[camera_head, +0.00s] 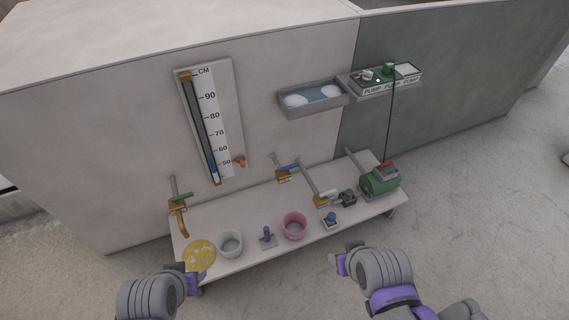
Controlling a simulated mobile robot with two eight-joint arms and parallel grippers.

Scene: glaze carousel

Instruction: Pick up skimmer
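A round yellow disc with pale speckles (199,255) lies at the front left of the white table; it may be the skimmer, but I cannot tell for sure. My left gripper (188,269) is at the table's front left edge, overlapping the disc's lower edge in the picture; whether it touches the disc is unclear. My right gripper (335,261) is in front of the table, over the floor, with nothing seen in it. Both grippers are small and seen from behind, so their opening is unclear.
The white table (211,218) also bears a white bucket (230,243), a pink bucket (294,226), a purple-handled piece (267,236), a blue-topped piece (331,220) and a green motor (380,182). A grey tray (313,98) and a pump shelf (385,80) hang on the wall behind.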

